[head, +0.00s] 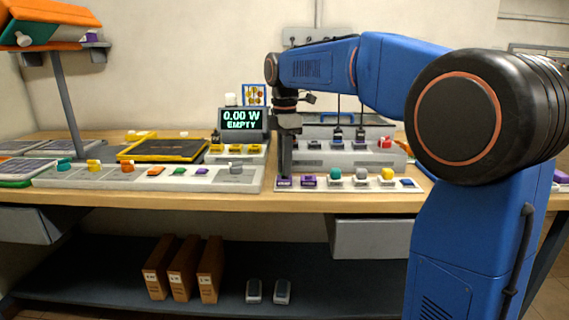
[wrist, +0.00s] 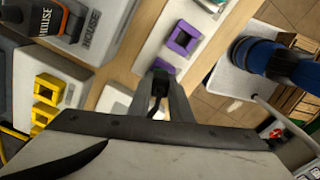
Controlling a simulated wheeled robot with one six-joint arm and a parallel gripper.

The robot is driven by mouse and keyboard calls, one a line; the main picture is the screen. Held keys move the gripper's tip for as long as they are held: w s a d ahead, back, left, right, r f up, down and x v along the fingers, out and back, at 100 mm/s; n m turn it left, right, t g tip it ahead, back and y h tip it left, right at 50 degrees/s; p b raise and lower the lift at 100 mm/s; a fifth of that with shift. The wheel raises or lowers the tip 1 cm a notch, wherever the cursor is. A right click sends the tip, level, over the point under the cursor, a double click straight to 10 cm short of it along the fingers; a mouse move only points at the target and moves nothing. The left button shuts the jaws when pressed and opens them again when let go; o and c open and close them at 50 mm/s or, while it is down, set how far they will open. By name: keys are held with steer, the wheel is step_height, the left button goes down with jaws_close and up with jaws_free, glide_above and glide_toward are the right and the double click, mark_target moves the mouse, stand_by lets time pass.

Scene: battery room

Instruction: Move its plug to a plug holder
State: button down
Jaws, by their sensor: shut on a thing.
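My gripper (head: 285,173) points straight down at the left end of the light strip on the bench's front right. In the wrist view, its fingers (wrist: 163,84) are shut on a dark plug (wrist: 158,88), mostly hidden between them. A purple holder piece (wrist: 163,66) shows just past the fingertips; I cannot tell whether the plug touches it or sits in it. Another purple square holder (wrist: 184,38) with an open middle lies beside it, also seen in the head view (head: 308,181). Teal (head: 334,174), grey (head: 361,174) and yellow (head: 388,174) pieces follow to the right.
A long panel (head: 215,183) with several coloured pieces lies left of the strip. Behind stand a display (head: 240,121) reading "0.00 W EMPTY" and a raised grey unit (head: 390,157) with several upright plugs. A yellow-edged black tray (head: 165,149) lies at the back left.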

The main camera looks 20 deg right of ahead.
steer(key=shift+f, duration=0.55)
stand_by(0.4)
steer(key=c, duration=1.9)
jaws_free()
steer(key=shift+r, duration=5.5)
